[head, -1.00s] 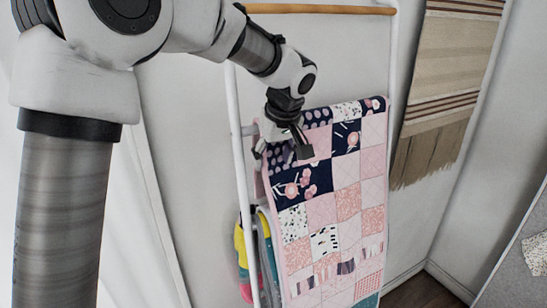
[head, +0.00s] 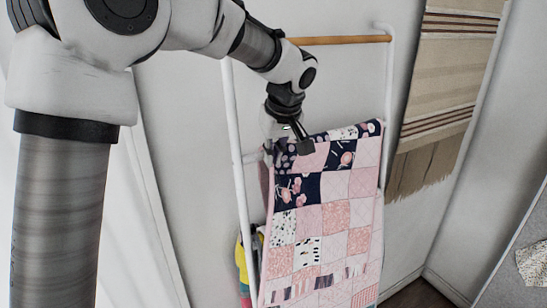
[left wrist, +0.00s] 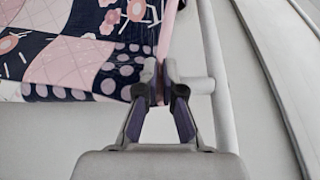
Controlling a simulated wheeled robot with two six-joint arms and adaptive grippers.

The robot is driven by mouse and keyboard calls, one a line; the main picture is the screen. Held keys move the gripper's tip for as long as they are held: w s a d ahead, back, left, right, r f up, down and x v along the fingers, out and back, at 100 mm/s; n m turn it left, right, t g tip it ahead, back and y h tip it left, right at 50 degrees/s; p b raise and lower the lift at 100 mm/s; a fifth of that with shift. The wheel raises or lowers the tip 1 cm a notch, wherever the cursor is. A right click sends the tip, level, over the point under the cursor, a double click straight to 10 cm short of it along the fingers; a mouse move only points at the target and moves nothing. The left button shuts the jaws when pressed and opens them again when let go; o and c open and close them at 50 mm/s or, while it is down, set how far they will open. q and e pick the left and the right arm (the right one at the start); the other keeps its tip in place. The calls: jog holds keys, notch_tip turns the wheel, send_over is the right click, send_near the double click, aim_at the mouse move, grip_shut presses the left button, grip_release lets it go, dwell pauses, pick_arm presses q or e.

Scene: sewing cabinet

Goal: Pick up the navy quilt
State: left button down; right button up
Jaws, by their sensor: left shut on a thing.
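The navy quilt (head: 325,215) is a patchwork of navy, pink and white printed squares. It hangs over a lower rung of a white ladder rack. My left gripper (head: 290,147) comes down from above onto the quilt's upper left corner. In the left wrist view, my left gripper's fingers (left wrist: 160,90) are closed at the pink-bound side edge of the quilt (left wrist: 75,60), beside the rack's post. The gripper is shut on this edge, and the fingertips partly hide the pinched cloth. My right gripper is out of view.
The white rack (head: 236,165) has a wooden top bar (head: 345,40) above the quilt. Yellow and teal cloth (head: 243,262) hangs lower at its left. A beige striped fringed hanging (head: 445,100) is on the wall to the right. Wall stands close behind.

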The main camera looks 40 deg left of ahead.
pick_arm(q)
notch_tip(320, 180, up, 14)
jog(key=shift+w+a+f, duration=0.15)
jog(key=shift+a+f, duration=0.05)
jog(key=shift+f, duration=0.05)
dwell(0.4)
